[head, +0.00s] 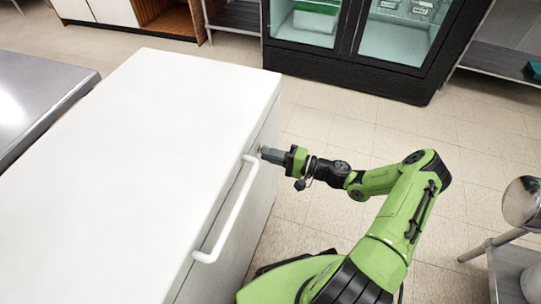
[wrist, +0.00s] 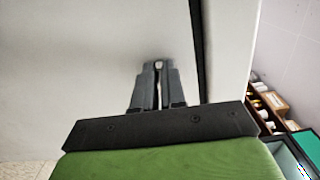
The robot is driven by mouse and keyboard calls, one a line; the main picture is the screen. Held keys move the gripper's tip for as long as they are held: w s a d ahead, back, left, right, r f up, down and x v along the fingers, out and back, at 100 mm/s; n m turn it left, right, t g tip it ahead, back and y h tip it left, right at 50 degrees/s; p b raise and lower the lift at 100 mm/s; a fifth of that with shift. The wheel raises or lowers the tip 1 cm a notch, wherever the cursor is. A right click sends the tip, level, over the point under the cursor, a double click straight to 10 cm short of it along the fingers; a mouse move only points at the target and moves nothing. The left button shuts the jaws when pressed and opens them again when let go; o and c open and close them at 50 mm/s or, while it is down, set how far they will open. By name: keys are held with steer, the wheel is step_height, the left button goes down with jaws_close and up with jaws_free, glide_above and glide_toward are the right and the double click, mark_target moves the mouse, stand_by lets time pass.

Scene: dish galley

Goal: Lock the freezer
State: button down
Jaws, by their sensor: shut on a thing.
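The white chest freezer (head: 120,150) fills the left and middle of the head view, with its lid down. A long white bar handle (head: 232,215) runs along its front edge. My gripper (head: 266,152) is at the freezer's front, just beyond the far end of the handle. In the wrist view, my gripper (wrist: 158,72) is shut on a small metallic piece, the lock key (wrist: 158,65), against the white front (wrist: 80,60). The fingers hide most of it, so I cannot tell how it is turned. A dark lid seam runs close beside the fingers.
A steel counter (head: 40,95) stands left of the freezer. Dark glass-door coolers (head: 395,60) stand at the back. A metal rack (head: 505,262) with a steel bowl (head: 522,203) is at the right. The tiled floor (head: 340,130) between freezer and coolers is clear.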

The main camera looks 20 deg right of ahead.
steer(key=shift+f+n, duration=0.1)
steer(key=shift+n, duration=0.4)
steer(key=c, duration=1.2)
jaws_free()
steer(key=p+v, duration=0.2)
steer(key=v, duration=1.3)
steer(key=shift+s+d, duration=0.25)
steer(key=shift+d, duration=0.1)
